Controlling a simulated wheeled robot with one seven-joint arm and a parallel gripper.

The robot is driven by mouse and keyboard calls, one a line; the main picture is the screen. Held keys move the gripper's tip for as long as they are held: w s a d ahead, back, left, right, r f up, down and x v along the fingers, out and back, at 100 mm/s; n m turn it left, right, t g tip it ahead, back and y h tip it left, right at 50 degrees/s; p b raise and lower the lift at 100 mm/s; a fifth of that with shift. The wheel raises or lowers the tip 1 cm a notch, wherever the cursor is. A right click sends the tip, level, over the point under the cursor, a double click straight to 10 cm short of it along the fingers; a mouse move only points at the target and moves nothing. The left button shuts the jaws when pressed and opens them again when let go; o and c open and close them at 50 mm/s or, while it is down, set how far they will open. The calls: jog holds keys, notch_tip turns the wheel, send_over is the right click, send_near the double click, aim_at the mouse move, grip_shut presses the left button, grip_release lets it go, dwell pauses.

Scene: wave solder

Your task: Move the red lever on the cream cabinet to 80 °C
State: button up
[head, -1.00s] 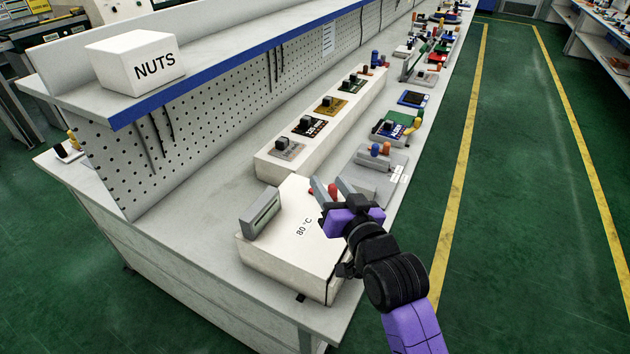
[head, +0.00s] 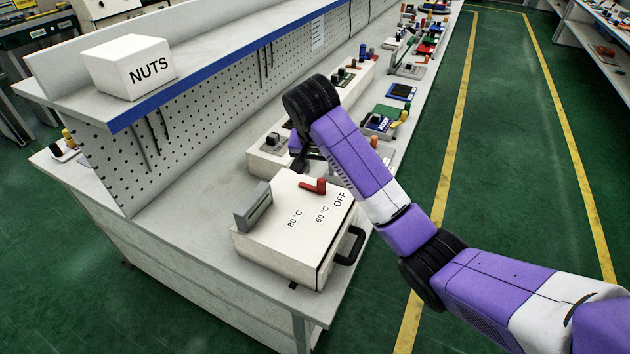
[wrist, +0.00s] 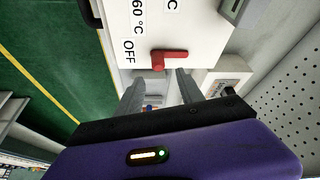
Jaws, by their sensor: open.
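The cream cabinet (head: 285,245) stands on the near end of the bench, with 80 °C, 60 °C and OFF printed on its top. Its red lever (head: 314,187) points toward OFF, and it also shows in the wrist view (wrist: 168,58). My gripper (wrist: 158,85) is open and empty. In the wrist view its two grey fingers point toward the lever, which lies beyond their tips, apparently untouched. In the head view my gripper is behind the cabinet's far edge, and my arm hides most of it.
A grey display block (head: 254,206) stands at the cabinet's left edge, and a black handle (head: 350,245) sticks out at its front. The pegboard (head: 190,130) bounds the bench on the left.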

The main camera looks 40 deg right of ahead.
aim_at(321, 180)
jog(key=x, duration=0.5)
jog(key=p+x, duration=0.1)
jog(key=x, duration=0.1)
jog(key=shift+s+f, duration=0.2)
jog(key=shift+f, duration=0.3)
jog(key=shift+c, duration=0.3)
grip_shut()
dwell(0.8)
